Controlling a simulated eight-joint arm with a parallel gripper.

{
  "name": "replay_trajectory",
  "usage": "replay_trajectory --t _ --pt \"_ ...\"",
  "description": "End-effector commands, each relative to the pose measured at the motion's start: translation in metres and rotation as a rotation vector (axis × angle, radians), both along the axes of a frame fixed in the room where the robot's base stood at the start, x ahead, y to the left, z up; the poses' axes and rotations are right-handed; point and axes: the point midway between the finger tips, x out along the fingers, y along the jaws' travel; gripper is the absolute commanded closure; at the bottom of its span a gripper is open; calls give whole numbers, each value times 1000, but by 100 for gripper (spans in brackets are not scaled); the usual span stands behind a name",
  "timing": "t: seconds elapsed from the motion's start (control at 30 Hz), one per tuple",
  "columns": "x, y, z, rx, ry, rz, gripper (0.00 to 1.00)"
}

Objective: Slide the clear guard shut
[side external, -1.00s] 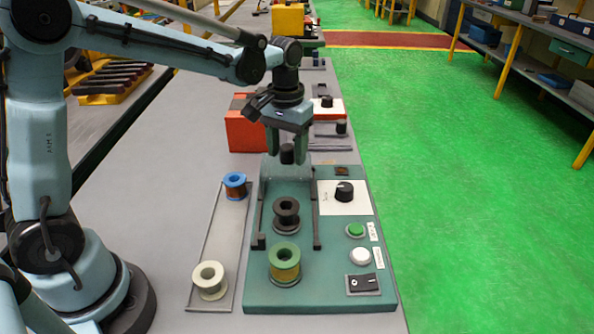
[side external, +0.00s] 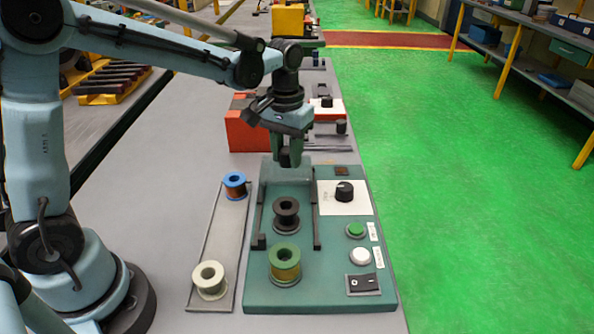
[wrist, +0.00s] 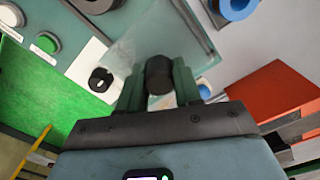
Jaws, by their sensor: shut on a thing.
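The clear guard (side external: 272,174) is a see-through panel at the far end of two black rails (side external: 317,215) on the green machine base (side external: 335,292). It also shows in the wrist view (wrist: 190,32). Its black knob (wrist: 158,72) sits between the two green fingers of my gripper (wrist: 158,88). In the side view my gripper (side external: 289,157) points down at the guard and is shut on the knob, partly hiding it. A dark spool (side external: 286,214) stands between the rails, nearer than the guard and not under it.
A copper-wound spool with a green top (side external: 284,262) stands at the base's near end. A tray (side external: 218,232) on the left holds blue and cream spools. A dial (side external: 344,191), green and white buttons and a switch are on the right. An orange box (side external: 247,130) stands behind.

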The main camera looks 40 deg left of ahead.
Motion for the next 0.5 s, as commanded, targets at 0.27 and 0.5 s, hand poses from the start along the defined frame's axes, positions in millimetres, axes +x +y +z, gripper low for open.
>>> replay_trajectory --t 0.27,0.5 --pt "-9 -10 0 -2 0 -3 83" --pt "-17 -18 1 -2 0 -2 83"
